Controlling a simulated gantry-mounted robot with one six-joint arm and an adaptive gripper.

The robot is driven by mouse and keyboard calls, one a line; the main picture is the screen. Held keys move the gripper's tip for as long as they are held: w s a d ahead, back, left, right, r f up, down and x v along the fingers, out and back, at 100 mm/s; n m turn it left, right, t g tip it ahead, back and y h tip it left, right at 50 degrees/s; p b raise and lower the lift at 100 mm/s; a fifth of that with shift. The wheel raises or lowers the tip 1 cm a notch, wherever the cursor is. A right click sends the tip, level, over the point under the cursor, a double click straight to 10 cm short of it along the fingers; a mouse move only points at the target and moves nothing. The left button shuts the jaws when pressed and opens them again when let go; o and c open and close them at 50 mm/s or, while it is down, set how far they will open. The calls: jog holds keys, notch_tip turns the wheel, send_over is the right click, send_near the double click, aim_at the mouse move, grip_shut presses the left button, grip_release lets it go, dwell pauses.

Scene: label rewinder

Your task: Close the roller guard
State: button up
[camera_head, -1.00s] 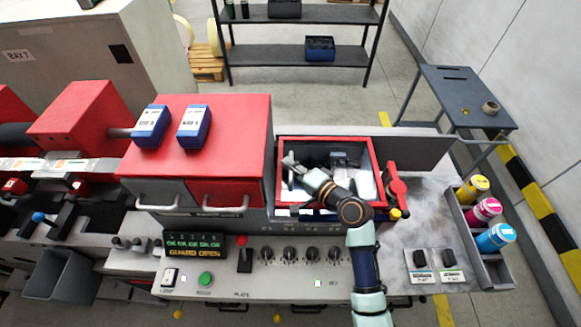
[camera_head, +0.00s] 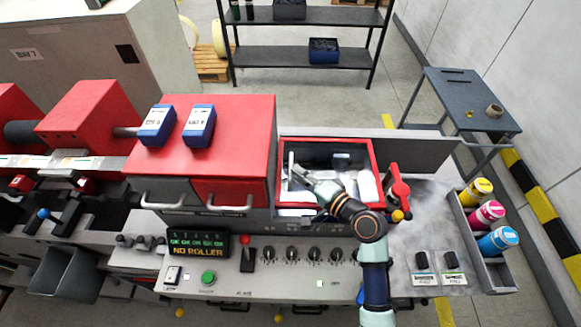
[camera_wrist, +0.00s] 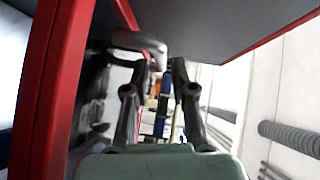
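The roller guard (camera_head: 377,172) shows in the head view as a red frame around a see-through opening, right of the red cabinet. The panel display (camera_head: 195,246) reads "NO ROLLER". A pale upright handle (camera_head: 291,164) shows near the frame's left side. My gripper (camera_head: 297,174) is at the guard, beside this handle. In the wrist view, a red frame edge (camera_wrist: 50,100) runs along the left. A grey rounded bar (camera_wrist: 138,42) is just past the left fingertip. My gripper (camera_wrist: 161,72) has a gap between its fingers and nothing clearly held. Contact with the handle cannot be told.
A red lever (camera_head: 398,187) stands right of the frame. Knobs and a red-topped lever (camera_head: 246,250) line the front panel. Blue-and-white boxes (camera_head: 199,125) sit on the red cabinet.

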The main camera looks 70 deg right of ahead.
jog(key=v, duration=0.7)
jog(key=shift+r, duration=0.1)
